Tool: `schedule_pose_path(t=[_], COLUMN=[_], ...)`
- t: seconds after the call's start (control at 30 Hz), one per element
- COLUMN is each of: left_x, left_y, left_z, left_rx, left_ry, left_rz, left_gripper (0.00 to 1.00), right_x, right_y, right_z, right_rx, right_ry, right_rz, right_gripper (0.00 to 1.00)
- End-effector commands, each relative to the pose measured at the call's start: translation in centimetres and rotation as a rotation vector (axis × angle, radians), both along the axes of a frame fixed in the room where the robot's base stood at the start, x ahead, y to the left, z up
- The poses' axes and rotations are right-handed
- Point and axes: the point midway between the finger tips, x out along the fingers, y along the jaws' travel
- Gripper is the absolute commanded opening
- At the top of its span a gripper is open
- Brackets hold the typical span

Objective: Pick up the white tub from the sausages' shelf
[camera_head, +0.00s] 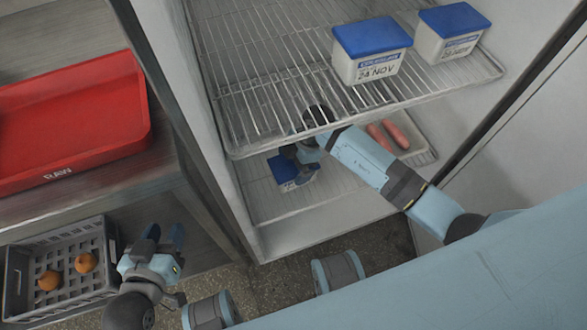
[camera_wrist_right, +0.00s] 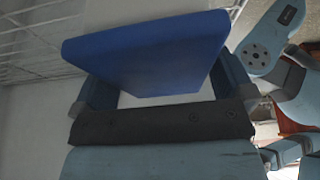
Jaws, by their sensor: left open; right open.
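The tub (camera_head: 284,168) with a blue lid sits on the lower fridge shelf, the one that also holds the sausages (camera_head: 388,135). Its white body is mostly hidden in the head view by my right gripper (camera_head: 298,163). My right gripper is open around or close against the tub. In the right wrist view the blue lid (camera_wrist_right: 145,50) fills the space between the two fingers (camera_wrist_right: 165,88); I cannot tell whether they touch it. My left gripper (camera_head: 163,236) is open and empty, outside the fridge at lower left.
Two white tubs with blue lids, a nearer one (camera_head: 370,48) and another (camera_head: 452,32), stand on the upper wire shelf (camera_head: 262,85) above my right arm. A red tray (camera_head: 70,125) marked RAW and a grey crate (camera_head: 62,241) with onions are on the left.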

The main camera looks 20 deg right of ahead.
Motion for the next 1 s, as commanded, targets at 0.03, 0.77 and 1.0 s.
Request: schedule_pose_path(t=[0.03, 0.77, 1.0], left_x=[-0.02, -0.19, -0.15], left_y=[0.00, -0.02, -0.03], left_z=[0.06, 0.38, 0.44], left_rx=[0.000, 0.001, 0.001], left_ry=[0.001, 0.007, 0.006], left_rz=[0.000, 0.000, 0.000], left_gripper=[0.43, 0.43, 0.43], right_x=[0.00, 0.00, 0.05], right_y=[-0.02, -0.02, 0.01], right_z=[0.01, -0.47, -0.38], right_rx=[0.000, 0.000, 0.001], right_ry=[0.000, 0.000, -0.001], right_rz=[0.000, 0.000, 0.001], right_gripper=[1.00, 0.95, 0.48])
